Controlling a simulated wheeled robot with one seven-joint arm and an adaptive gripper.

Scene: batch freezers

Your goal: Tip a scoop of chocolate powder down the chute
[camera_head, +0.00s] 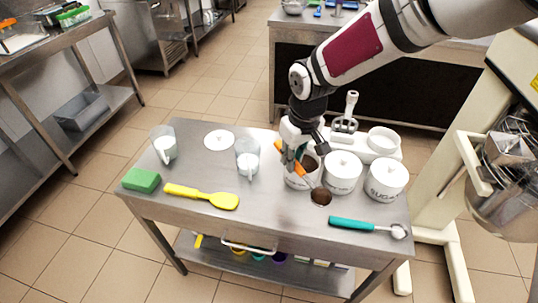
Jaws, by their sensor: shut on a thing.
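My gripper (292,153) is shut on the orange handle of a scoop (300,170). The scoop slants down to the right, and its bowl looks filled with brown powder. The bowl shows in front of an open white canister (297,184) with brown contents; I cannot tell its exact height above the table. The gripper partly hides this canister. At the right edge stands a mixer with a wire guard, a metal chute (508,149) and a steel bowl (503,210), partly cut off by the frame.
Two lidded white canisters (342,178) stand right of the open one, the nearer marked SUGAR. A teal-handled scoop (355,224), yellow spatula (203,196), green sponge (141,180) and two clear jugs (247,158) are on the steel table (262,222). A white scale (376,148) stands behind.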

